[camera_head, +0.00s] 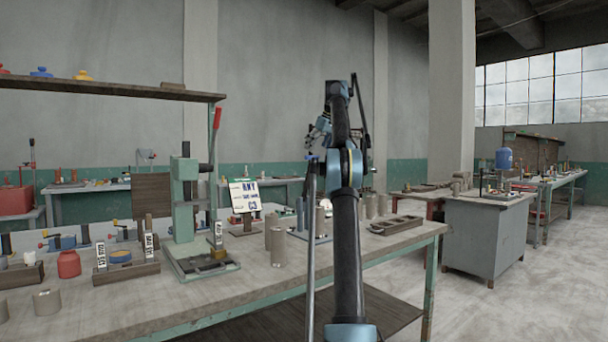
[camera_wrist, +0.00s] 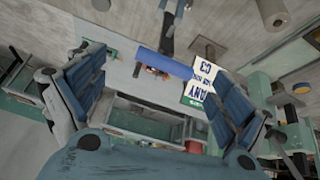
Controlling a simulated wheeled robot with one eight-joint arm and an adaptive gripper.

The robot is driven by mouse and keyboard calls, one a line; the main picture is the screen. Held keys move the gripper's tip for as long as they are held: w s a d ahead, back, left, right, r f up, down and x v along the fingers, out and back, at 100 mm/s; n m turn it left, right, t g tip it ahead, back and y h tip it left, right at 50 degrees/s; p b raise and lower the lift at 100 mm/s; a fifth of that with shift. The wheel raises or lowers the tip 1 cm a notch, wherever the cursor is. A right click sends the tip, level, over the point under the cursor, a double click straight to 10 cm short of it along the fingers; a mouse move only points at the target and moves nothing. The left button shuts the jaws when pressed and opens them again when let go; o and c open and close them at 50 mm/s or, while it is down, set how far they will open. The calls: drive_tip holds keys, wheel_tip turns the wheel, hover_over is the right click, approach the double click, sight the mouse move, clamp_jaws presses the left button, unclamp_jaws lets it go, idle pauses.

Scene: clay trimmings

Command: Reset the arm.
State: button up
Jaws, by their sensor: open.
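My arm (camera_head: 347,230) rises in front of the workbench (camera_head: 300,275) in the head view, bent at a blue elbow joint. My gripper (camera_wrist: 152,62) shows in the wrist view with its two blue-padded fingers spread wide. A blue cylinder (camera_wrist: 162,62) appears between the fingertips in that view; the fingers do not grip it, and I cannot tell its distance. In the head view the gripper is small and partly hidden behind the arm, above the bench.
A green press (camera_head: 186,200) with a red lever stands on the bench, with a sign (camera_head: 244,195) beside it. Several grey cylinders (camera_head: 278,246) and a wooden tray (camera_head: 396,225) stand near the arm. A grey cabinet (camera_head: 485,237) is at right; floor (camera_head: 540,300) there is clear.

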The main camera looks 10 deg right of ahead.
drive_tip(key=s+a+f+m+g, duration=0.1)
drive_tip(key=s+a+f, duration=0.25)
drive_tip(key=s, duration=0.65)
drive_tip(key=s+a+f+m+h, duration=0.1)
drive_tip(key=s+a+f+m, duration=0.3)
drive_tip(key=s, duration=0.7)
drive_tip(key=s+a+f+n+g, duration=0.15)
drive_tip(key=s+f, duration=0.35)
drive_tip(key=s, duration=0.5)
drive_tip(key=s+a+f+m, duration=0.1)
drive_tip(key=s+f+m, duration=0.1)
drive_tip(key=s+f, duration=1.5)
drive_tip(key=s+a+f+m+h, duration=0.1)
drive_tip(key=s+f+m, duration=0.1)
drive_tip(key=s+f, duration=1.5)
wheel_tip(320, 180, down, 5)
drive_tip(key=shift+s+a+f+h, duration=0.1)
drive_tip(key=shift+s+a+h, duration=0.1)
drive_tip(key=shift+h, duration=0.1)
drive_tip(key=shift+g, duration=0.25)
drive_tip(key=shift+w+f, duration=0.15)
drive_tip(key=shift+w, duration=0.35)
